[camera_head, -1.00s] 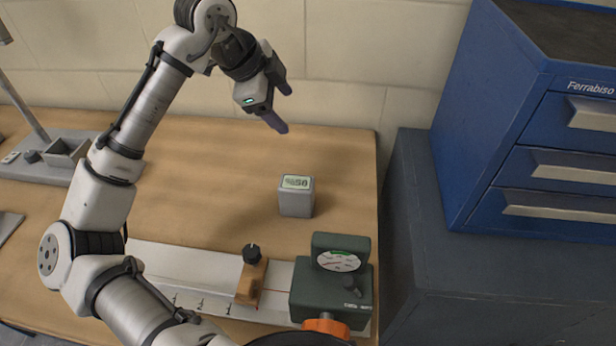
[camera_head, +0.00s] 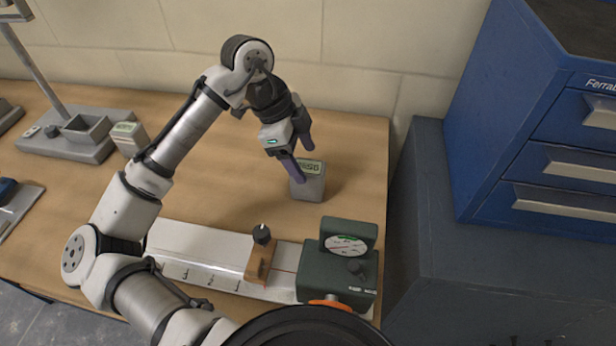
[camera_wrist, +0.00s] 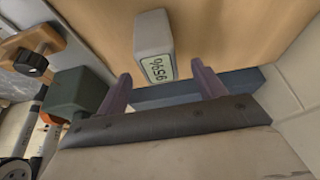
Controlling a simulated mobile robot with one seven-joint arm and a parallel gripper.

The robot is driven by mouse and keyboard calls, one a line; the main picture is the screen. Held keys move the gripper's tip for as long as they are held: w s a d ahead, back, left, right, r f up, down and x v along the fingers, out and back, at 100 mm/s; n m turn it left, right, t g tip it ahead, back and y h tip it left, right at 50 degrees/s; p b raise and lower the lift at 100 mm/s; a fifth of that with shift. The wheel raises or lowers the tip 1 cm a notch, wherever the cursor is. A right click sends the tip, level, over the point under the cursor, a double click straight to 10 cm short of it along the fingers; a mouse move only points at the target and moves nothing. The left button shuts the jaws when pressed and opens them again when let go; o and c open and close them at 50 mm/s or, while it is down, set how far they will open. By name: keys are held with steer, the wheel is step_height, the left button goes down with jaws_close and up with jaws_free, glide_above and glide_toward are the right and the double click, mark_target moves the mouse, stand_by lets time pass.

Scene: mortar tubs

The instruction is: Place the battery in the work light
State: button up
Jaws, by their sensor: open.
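A grey block-shaped battery (camera_head: 308,187) with a pale percent display on top stands upright on the wooden bench. My gripper (camera_head: 304,160) is open and empty, with its purple fingers at the battery's display end. In the wrist view the battery (camera_wrist: 154,38) shows between and just beyond the two fingertips, its display reading about 95%. I cannot tell whether a finger touches it. What looks like the work light (camera_head: 70,150) stands at the left: a grey base with an open box-shaped socket (camera_head: 86,127) and a slanted pole. Its top is cut off.
A second grey block with a display (camera_head: 126,133) stands beside the light's base, partly behind my arm. A dark green gauge box (camera_head: 338,270) with a white rail (camera_head: 200,248) lies at the bench front. A blue drawer cabinet (camera_head: 480,120) stands to the right. Bench around the battery is clear.

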mark_target(305, 166)
steer(key=x, duration=0.1)
steer(key=p+x, duration=0.1)
steer(key=x, duration=0.3)
steer(key=shift+a, duration=0.3)
steer(key=shift+c, duration=0.3)
steer(key=c, duration=1.4)
steer(key=shift+s+r+b, duration=0.15)
steer(key=shift+r+b, duration=0.9)
steer(key=shift+r, duration=8.9)
